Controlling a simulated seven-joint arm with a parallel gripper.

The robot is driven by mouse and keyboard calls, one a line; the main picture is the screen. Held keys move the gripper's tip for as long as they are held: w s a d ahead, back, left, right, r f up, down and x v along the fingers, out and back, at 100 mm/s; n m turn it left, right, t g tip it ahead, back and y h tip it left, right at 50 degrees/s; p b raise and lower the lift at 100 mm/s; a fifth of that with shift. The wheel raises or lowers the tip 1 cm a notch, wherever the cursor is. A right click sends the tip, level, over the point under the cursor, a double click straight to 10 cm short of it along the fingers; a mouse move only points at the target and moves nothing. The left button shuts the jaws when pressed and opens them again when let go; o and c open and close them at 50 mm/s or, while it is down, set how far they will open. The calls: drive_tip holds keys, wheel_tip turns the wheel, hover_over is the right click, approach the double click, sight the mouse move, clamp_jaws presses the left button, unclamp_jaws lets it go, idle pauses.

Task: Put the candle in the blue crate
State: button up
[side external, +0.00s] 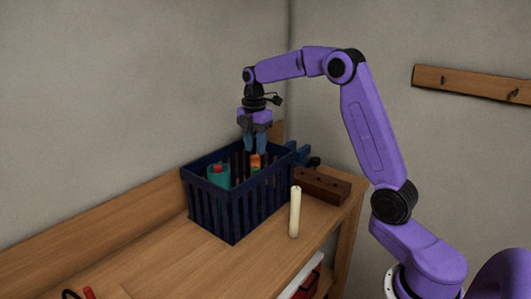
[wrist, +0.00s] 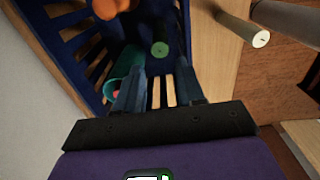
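A cream candle (side external: 295,212) stands upright on the wooden bench, just right of the blue crate (side external: 232,215) and apart from it. It also shows at the upper right of the wrist view (wrist: 236,27). The crate is slatted and open at the top. My gripper (side external: 255,152) points down above the crate, to the left of and higher than the candle. In the wrist view my gripper (wrist: 158,92) has its fingers apart, with nothing held between them.
A brown block (side external: 322,184) lies behind the candle. A hook rail (side external: 475,85) is on the right wall. Bench space in front of the crate is clear.

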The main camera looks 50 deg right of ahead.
drive_tip(key=s+a+m, duration=0.2)
drive_tip(key=s+a, duration=1.4)
drive_tip(key=s+f+m, duration=0.1)
drive_tip(key=s+f, duration=0.1)
drive_tip(key=s, duration=0.8)
drive_tip(key=s+f+m, duration=0.2)
drive_tip(key=s, duration=0.8)
drive_tip(key=shift+s+f, duration=0.3)
drive_tip(key=shift+f, duration=0.1)
